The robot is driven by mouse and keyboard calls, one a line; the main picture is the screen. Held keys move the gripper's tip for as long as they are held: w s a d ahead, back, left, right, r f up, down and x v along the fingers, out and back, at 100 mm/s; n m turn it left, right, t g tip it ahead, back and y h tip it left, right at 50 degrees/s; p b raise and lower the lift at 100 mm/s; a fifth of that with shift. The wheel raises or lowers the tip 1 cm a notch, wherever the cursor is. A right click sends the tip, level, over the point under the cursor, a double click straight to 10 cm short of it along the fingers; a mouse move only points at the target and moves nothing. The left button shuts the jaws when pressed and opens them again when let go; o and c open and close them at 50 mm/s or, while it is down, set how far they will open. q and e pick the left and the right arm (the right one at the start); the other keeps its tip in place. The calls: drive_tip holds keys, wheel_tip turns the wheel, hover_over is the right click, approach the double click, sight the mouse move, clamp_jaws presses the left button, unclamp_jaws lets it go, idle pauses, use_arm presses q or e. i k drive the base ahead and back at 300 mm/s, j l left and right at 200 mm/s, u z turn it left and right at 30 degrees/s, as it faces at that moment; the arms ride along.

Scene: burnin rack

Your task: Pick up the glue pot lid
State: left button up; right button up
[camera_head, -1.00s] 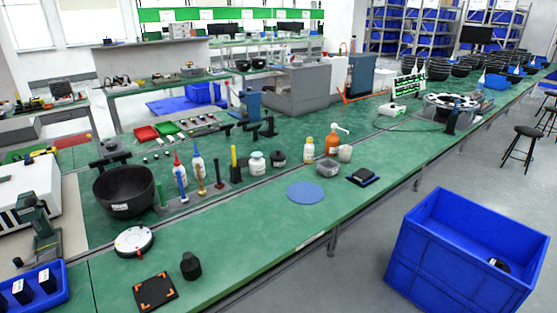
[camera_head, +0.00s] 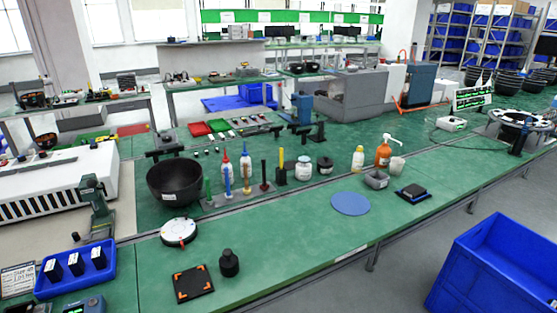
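No label that I can read marks a glue pot or its lid. Two small lidded jars stand on the green bench near its middle: a white jar (camera_head: 304,171) and a dark jar (camera_head: 325,168) just right of it. I cannot tell which of them, if either, is the glue pot. Both look upright and closed at this size. Neither of my grippers shows in the head view.
Bottles and coloured sticks stand left of the jars, beside a black bowl (camera_head: 174,184). A blue round mat (camera_head: 350,204) and an orange pump bottle (camera_head: 383,154) are to the right. A blue crate (camera_head: 490,265) is at lower right. The front bench strip is partly clear.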

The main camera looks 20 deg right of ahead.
sight(325, 162)
drive_tip(key=l+u, duration=0.8)
drive_tip(key=k+l+u, duration=0.1)
drive_tip(key=l, duration=0.25)
drive_tip(key=k+l+u, duration=0.1)
drive_tip(key=l, duration=0.2)
drive_tip(key=k+l+u, duration=0.15)
drive_tip(key=l, duration=0.15)
